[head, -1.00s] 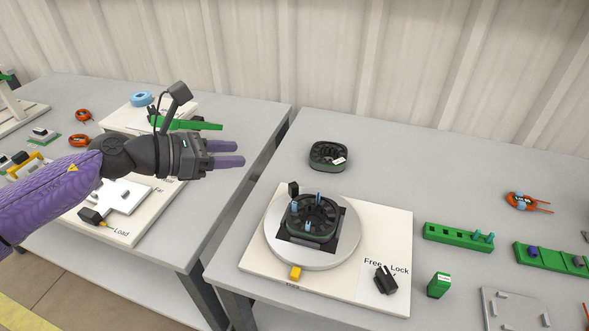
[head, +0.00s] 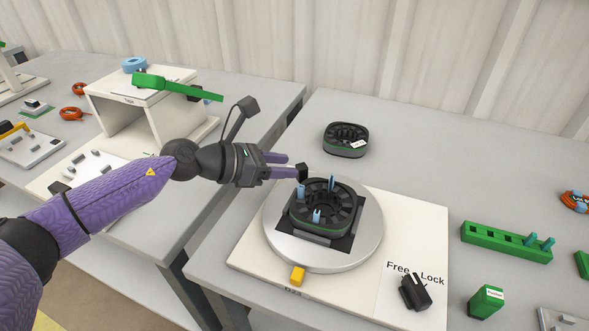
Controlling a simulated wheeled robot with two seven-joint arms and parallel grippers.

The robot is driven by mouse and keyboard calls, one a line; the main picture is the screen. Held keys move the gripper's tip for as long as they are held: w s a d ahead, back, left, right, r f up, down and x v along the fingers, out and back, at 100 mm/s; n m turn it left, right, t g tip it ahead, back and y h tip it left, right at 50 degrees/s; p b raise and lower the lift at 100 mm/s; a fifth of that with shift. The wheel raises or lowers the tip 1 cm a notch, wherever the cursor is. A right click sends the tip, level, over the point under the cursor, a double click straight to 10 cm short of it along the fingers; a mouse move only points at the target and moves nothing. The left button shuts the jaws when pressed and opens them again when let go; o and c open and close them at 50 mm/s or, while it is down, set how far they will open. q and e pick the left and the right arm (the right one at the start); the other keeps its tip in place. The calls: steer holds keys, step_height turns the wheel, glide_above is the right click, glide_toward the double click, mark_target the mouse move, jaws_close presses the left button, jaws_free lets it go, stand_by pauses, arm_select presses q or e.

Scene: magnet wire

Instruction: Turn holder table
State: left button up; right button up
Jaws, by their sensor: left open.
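The holder table is a round grey turntable (head: 368,246) on a white board (head: 428,232), on the right-hand table. A black slotted ring part (head: 322,208) with several light blue pegs sits in its dark square holder. A yellow block (head: 297,276) is at the turntable's front edge. A black lever (head: 414,291) stands by the "Free" and "Lock" labels on the board. My left gripper (head: 292,165) is open, its purple fingers pointing right at the turntable's back left edge, near a small black knob (head: 302,173). I cannot tell whether they touch. My right gripper is not in view.
A second black ring part (head: 346,139) lies behind the board. A green rack (head: 506,242) and a green block (head: 486,301) are to the right. The left table holds a white box stand (head: 140,98) with a green bar (head: 176,87). A gap separates the tables.

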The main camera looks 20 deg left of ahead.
arm_select(q)
steer(key=shift+x, duration=1.4)
jaws_close()
stand_by(0.4)
